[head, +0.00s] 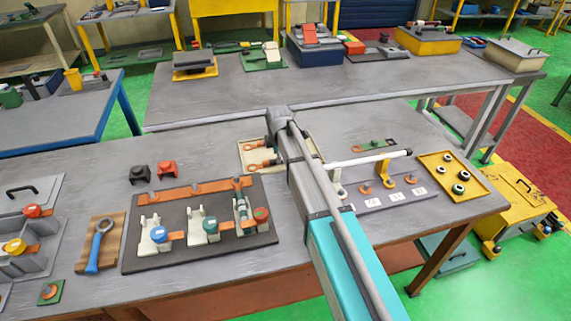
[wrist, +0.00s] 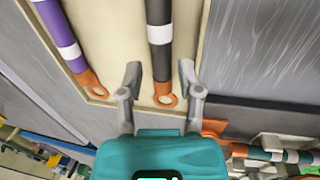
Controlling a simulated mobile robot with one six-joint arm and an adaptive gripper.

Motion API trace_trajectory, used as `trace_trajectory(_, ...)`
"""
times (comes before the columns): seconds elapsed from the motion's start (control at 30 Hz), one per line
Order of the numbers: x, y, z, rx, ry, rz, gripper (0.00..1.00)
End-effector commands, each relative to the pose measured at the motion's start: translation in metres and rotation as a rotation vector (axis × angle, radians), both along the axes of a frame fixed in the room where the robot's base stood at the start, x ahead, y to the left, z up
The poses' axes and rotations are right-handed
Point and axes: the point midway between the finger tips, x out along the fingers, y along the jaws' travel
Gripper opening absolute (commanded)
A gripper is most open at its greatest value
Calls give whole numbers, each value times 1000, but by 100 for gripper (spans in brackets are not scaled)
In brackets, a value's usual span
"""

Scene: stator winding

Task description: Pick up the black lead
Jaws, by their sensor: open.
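The black lead (wrist: 159,62) has a white band and a copper ring end. It lies on a pale tray (wrist: 117,45) in the wrist view, ring end toward me. My gripper (wrist: 160,70) is open, one finger on each side of the lead near its ring; I cannot tell the height of the fingertips over it. In the head view my arm covers most of the tray (head: 243,148), and my gripper cannot be made out there.
A dark board (head: 140,262) with white cradles, blue and red knobs and a copper bar lies left of my arm. A grey panel with copper lugs and a yellow tray (head: 470,156) of rings lie to the right. Two black and red blocks (head: 166,170) stand behind the board.

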Motion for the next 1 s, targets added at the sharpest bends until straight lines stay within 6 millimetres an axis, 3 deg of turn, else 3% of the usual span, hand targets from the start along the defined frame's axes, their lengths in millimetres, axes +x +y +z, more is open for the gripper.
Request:
trace_trajectory(0.3, 5, 2, -26, 0, 0, 0, 47)
trace_trajectory(1.0, 6, 2, -28, 0, 0, 0, 47)
